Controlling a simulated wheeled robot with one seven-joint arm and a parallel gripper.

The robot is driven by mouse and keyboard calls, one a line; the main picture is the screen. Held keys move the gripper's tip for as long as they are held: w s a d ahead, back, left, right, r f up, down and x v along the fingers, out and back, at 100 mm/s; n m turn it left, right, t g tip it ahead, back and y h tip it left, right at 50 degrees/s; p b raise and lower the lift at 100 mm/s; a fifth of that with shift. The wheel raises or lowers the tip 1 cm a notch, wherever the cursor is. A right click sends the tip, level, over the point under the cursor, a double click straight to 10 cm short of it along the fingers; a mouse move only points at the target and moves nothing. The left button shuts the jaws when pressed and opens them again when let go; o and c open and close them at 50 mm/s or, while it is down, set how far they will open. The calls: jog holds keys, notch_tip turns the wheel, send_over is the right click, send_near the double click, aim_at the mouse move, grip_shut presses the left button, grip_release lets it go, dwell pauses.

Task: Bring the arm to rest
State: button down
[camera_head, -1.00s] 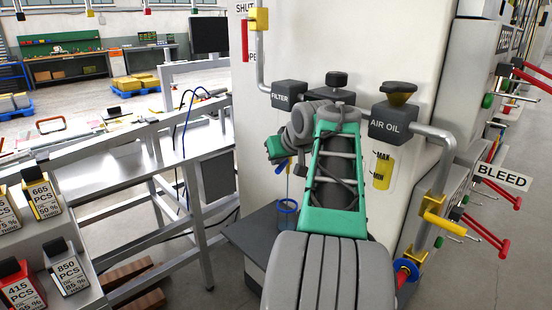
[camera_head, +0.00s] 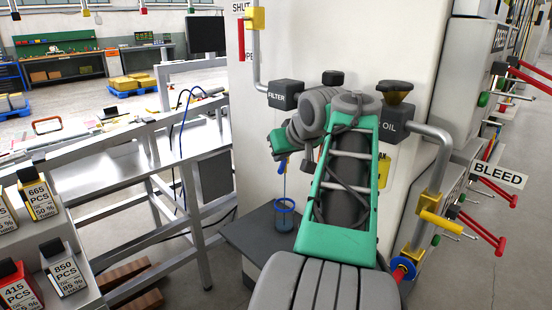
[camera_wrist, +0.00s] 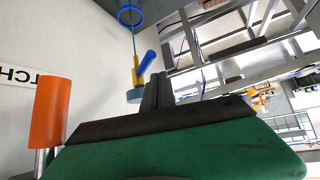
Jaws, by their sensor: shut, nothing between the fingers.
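My gripper (camera_wrist: 158,90) shows in the wrist view as two dark fingers close together, with nothing between them. In the head view my arm is raised and folded in front of the white machine panel (camera_head: 262,60), and its green-tipped end points left. The fingers are hard to make out there. A blue lever on a brass valve (camera_wrist: 147,64) appears just beyond the fingertips in the wrist view; I cannot tell whether they touch. The blue lever (camera_head: 283,163) also shows beside the arm's end in the head view.
The filter block (camera_head: 285,94) is behind and above my arm's end. The air oil block (camera_head: 392,122) is partly hidden by my arm. A metal frame table (camera_head: 110,165) stands left. An orange cylinder (camera_wrist: 52,110) is left in the wrist view.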

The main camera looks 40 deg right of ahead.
jog(key=v, duration=0.3)
